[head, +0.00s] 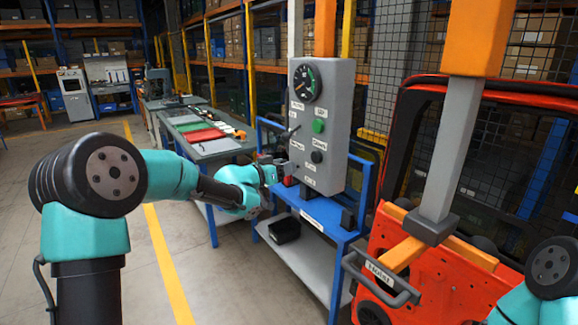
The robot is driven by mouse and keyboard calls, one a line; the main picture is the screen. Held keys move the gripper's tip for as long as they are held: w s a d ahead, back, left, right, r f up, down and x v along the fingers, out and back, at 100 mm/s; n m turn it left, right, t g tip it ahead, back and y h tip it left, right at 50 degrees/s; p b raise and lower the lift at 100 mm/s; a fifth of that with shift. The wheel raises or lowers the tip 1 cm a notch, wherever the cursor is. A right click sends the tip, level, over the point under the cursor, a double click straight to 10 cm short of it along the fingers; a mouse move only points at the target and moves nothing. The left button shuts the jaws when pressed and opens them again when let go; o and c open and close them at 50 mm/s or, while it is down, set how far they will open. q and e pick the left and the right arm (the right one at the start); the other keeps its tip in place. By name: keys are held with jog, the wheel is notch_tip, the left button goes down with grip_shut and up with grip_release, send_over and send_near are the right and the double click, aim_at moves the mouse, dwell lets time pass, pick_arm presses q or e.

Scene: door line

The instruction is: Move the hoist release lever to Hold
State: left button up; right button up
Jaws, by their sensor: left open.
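The grey control panel (337,130) stands on a blue stand in the middle of the head view. It carries a gauge, a green button (319,126), a black button (317,157) and small white labels, too small to read surely. A thin dark lever (287,134) juts from its left side. My left gripper (284,171) is open at the panel's lower left edge. A small red part (290,181) shows right by its fingers; I cannot tell whether they touch it. Which part is the hoist release lever, and its setting, is unclear. My right gripper is out of view.
A red vehicle door (440,275) hangs at the right below an orange and grey hoist column (455,140), with a grey handle (385,285) labelled Hoist. A workbench (215,146) with coloured sheets stands behind. Open floor lies at the left.

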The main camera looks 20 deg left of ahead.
pick_arm(q)
jog(key=shift+x, duration=1)
grip_shut()
